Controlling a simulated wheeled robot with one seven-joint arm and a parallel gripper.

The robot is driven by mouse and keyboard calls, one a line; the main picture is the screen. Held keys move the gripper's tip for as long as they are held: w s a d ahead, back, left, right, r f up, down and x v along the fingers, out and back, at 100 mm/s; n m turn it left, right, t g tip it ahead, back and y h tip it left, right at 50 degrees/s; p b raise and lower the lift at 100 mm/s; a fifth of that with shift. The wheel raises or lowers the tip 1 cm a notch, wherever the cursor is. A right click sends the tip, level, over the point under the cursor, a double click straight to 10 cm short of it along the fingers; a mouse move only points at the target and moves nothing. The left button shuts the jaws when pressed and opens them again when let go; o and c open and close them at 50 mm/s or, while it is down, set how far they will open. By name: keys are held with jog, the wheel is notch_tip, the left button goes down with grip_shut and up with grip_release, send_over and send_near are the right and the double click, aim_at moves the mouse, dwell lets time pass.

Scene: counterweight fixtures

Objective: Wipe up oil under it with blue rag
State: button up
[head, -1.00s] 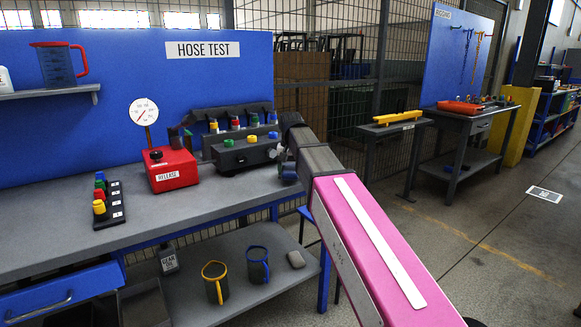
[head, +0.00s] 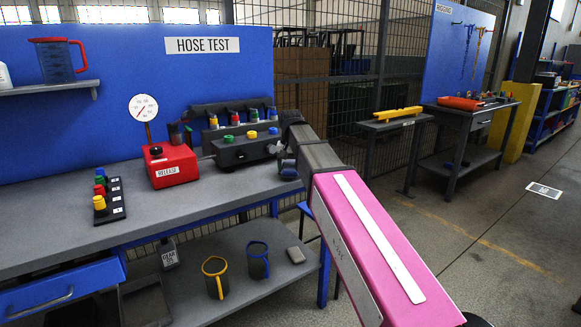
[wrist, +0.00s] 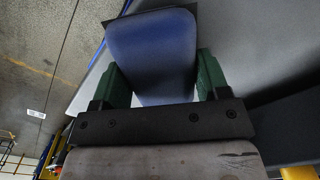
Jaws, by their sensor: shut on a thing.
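My gripper (wrist: 163,78) has green fingers and is shut on a blue, rounded, flat thing in the wrist view, which looks like the blue rag (wrist: 152,48). In the head view my arm reaches over the right end of the grey bench (head: 60,233). There the gripper (head: 286,166) is small and partly hidden by my arm. It is just right of a dark block with green, yellow and blue knobs (head: 245,149). I cannot tell whether the rag touches the bench. I see no oil; the area around the gripper is partly hidden.
A red RELEASE box (head: 168,166) with a gauge (head: 144,108) stands left of the block. A strip of coloured plugs (head: 110,201) lies further left. The lower shelf holds two mugs (head: 215,277).

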aim_at(286, 163)
jog(key=shift+f, duration=0.6)
jog(key=shift+w, duration=0.1)
jog(key=shift+w+a, duration=0.7)
jog(key=shift+w, duration=0.3)
jog(key=shift+w+a, duration=0.7)
jog(key=shift+w, duration=0.35)
jog(key=shift+w+a, duration=0.7)
jog(key=shift+w, duration=0.3)
jog(key=shift+s+d+f, duration=0.1)
jog(key=shift+s+d, duration=0.5)
jog(key=shift+s, duration=0.35)
jog(key=shift+s+d+f, duration=0.1)
jog(key=shift+s+d, duration=0.5)
jog(key=shift+s, duration=0.3)
jog(key=shift+s+d+r, duration=0.1)
jog(key=shift+s+d, duration=0.4)
jog(key=shift+s, duration=0.2)
jog(key=shift+s+d+r, duration=0.1)
jog(key=shift+s+d, duration=0.35)
jog(key=shift+s, duration=0.25)
jog(key=shift+w, duration=0.1)
